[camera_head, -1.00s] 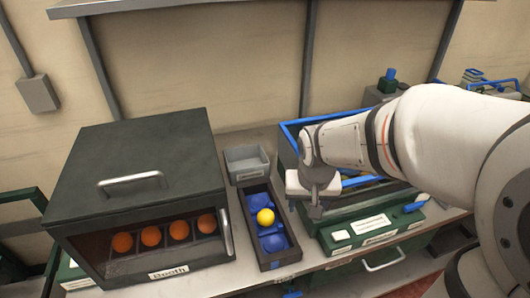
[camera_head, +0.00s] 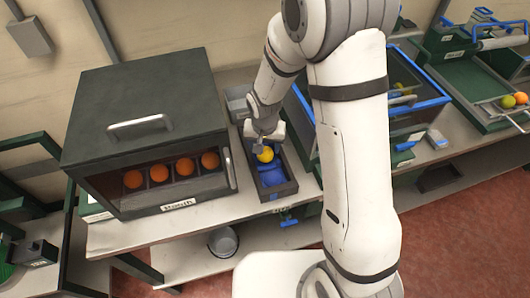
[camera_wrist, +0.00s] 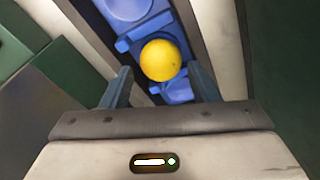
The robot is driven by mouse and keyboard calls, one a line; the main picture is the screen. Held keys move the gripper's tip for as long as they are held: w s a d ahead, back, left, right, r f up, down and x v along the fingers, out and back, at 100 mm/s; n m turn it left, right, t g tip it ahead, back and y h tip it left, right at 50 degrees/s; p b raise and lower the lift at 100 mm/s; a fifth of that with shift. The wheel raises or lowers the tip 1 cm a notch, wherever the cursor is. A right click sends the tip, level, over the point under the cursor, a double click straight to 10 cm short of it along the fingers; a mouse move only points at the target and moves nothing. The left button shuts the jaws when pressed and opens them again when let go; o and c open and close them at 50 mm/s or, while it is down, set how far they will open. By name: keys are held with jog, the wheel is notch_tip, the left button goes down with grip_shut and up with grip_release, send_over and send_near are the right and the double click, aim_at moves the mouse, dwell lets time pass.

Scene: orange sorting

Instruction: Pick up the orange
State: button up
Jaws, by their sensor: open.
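A yellow-orange fruit (camera_head: 265,154) sits in a blue cradle (camera_head: 272,180) inside a narrow dark tray (camera_head: 286,190). My gripper (camera_head: 262,144) is just above the fruit, pointing down. In the wrist view the fruit (camera_wrist: 161,60) shows between and beyond the two open fingers of my gripper (camera_wrist: 159,72), with a gap on each side. The fingers hold nothing. Several darker oranges (camera_head: 185,167) sit in a row inside the dark green booth (camera_head: 145,118) at left.
A small grey bin (camera_head: 237,103) stands behind the tray. The booth wall is close on the tray's left. A blue-rimmed bin (camera_head: 425,110) lies right of my arm. Green and orange fruits (camera_head: 520,98) rest on a rack at far right.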

aim_at(265, 150)
jog(key=shift+w+f+p, duration=0.2)
jog(key=shift+w+f, duration=0.05)
jog(key=shift+f, duration=0.75)
jog(key=shift+w+f+p, duration=0.2)
jog(key=shift+w+f, duration=0.05)
jog(key=shift+f, duration=0.75)
jog(key=shift+c, duration=0.4)
jog(key=c, duration=0.5)
jog(key=shift+c, duration=0.2)
